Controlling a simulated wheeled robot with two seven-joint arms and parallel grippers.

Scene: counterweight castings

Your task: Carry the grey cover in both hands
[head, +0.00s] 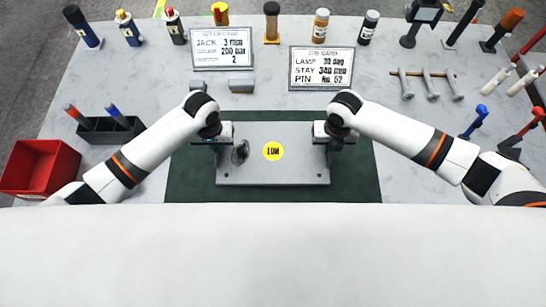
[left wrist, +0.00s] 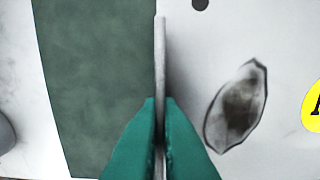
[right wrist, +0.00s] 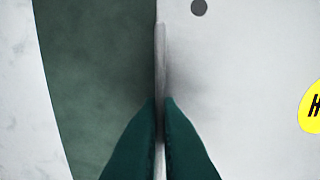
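The grey cover (head: 290,166) is a flat plate with a yellow round label (head: 273,151) and a dark oval smudge (head: 240,152) on its top. It is over a dark green mat (head: 355,190); I cannot tell whether it touches the mat. My left gripper (head: 214,143) is at its left edge, and in the left wrist view its green fingers (left wrist: 160,125) are closed on the cover's thin upright edge flange (left wrist: 160,60). My right gripper (head: 330,137) is at the right edge, its fingers (right wrist: 161,125) closed on the matching flange (right wrist: 160,60).
Two cards, the left one (head: 222,48) and the right one (head: 320,67), stand behind the mat, with small grey blocks (head: 240,86) near them. Bottles and tools line the back. A red bin (head: 40,170) and black holder (head: 105,130) are left; several tools (head: 475,122) are right.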

